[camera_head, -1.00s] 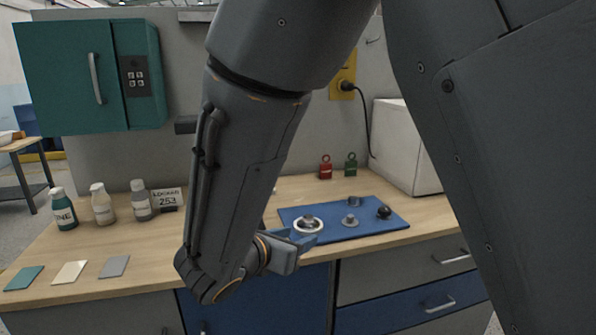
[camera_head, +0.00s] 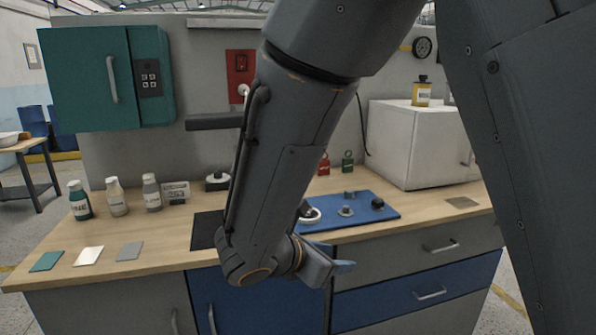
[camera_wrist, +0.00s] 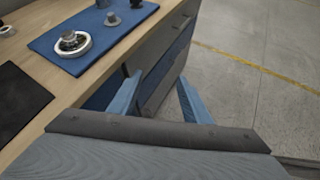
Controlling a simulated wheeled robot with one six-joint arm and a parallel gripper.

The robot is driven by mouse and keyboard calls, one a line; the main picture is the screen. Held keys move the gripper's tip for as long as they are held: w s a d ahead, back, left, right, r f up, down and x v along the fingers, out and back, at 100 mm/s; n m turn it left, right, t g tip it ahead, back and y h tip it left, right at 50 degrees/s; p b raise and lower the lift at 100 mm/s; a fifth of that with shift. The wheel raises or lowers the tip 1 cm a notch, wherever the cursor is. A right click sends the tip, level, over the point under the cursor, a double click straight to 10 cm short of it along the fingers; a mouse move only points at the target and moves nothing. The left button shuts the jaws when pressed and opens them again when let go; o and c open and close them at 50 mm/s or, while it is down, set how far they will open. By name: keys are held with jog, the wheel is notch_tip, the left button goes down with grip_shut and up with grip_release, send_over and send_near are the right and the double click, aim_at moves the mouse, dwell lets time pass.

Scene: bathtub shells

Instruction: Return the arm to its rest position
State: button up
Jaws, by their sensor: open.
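My gripper (camera_head: 343,267) is in front of the workbench's front edge, above the floor and beside the blue cabinet door, with my arm reaching down to it from the top of the head view. In the wrist view my gripper (camera_wrist: 160,98) shows two blue fingers spread apart with nothing between them. The blue mat (camera_head: 372,211) on the bench lies beyond the gripper; it also shows in the wrist view (camera_wrist: 88,60). A white ring with a dark-topped part in it (camera_wrist: 72,43) sits on the mat, apart from the fingers.
Several small parts stand on the mat. Bottles (camera_head: 117,197) and coloured cards (camera_head: 88,256) are at the bench's left. A black pad (camera_head: 205,230) lies partly behind my arm. A white box (camera_head: 415,145) stands at the back right. Floor (camera_wrist: 255,100) right of the bench is clear.

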jog(key=s+d+f+m+g+y, duration=0.3)
jog(key=s+d+m, duration=0.3)
jog(key=m, duration=0.7)
jog(key=s+d+f+m+g+y, duration=0.3)
jog(key=s+d+m+g+y, duration=0.2)
jog(key=s+m, duration=0.3)
jog(key=m, duration=0.4)
jog(key=shift+d+m, duration=0.4)
